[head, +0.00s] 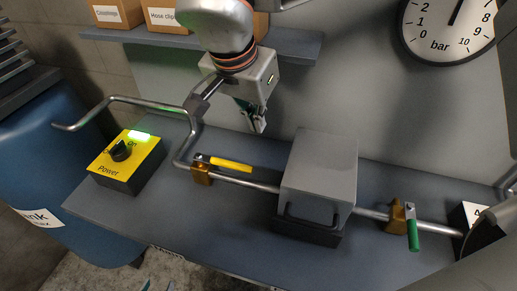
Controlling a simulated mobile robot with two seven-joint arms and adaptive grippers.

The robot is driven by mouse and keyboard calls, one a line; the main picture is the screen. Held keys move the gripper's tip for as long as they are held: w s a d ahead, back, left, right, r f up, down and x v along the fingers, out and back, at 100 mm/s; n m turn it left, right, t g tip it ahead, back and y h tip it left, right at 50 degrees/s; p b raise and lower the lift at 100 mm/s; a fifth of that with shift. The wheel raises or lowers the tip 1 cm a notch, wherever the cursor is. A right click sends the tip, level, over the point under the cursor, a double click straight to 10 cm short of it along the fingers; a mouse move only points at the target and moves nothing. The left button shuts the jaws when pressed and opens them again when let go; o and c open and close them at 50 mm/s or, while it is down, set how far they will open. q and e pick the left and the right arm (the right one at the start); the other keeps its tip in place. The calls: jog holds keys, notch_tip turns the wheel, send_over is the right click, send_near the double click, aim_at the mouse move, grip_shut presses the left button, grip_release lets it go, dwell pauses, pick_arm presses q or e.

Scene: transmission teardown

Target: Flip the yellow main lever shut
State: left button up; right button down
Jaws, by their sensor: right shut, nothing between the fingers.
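The yellow main lever (231,164) lies roughly along the pipe (250,184), pointing right from its brass valve (202,175). My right gripper (260,126) hangs above and behind the lever, slightly to its right. It is shut and empty, with its fingers pointing down, apart from the lever. Two small teal pieces at the bottom edge look like the fingertips of my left gripper (159,286); the rest of it is out of frame.
A grey box (318,170) sits over the pipe. Right of it is a green lever (413,235) set across the pipe. A yellow power box (125,158) with a lit green lamp stands left. A shelf (290,45) and a bar gauge (447,25) are above.

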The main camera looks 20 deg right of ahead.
aim_at(224, 163)
jog(key=shift+s, duration=0.1)
notch_tip(224, 163, down, 10)
jog(key=shift+s+a, duration=0.15)
jog(key=shift+a, duration=0.05)
dwell(0.7)
